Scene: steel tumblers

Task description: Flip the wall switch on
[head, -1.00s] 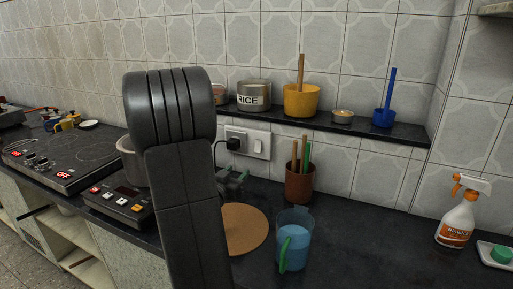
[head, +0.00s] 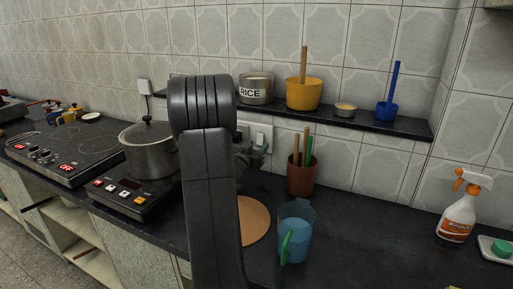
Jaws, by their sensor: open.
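The white wall plate with a rocker switch (head: 261,134) is on the tiled wall below the shelf. My arm and gripper hide its left and lower parts. I cannot tell the rocker's position. My gripper (head: 258,156) is small and partly behind my own arm, just in front of the plate and slightly below the rocker. Its fingers are open and look empty. I cannot tell whether they touch the plate.
A brown utensil pot (head: 301,178) stands right of my gripper. A blue jug (head: 296,232) and a round cork mat (head: 254,221) are nearer. The shelf (head: 345,122) with a rice pot (head: 256,89) is above. A steel pot (head: 149,152) sits left on a hob.

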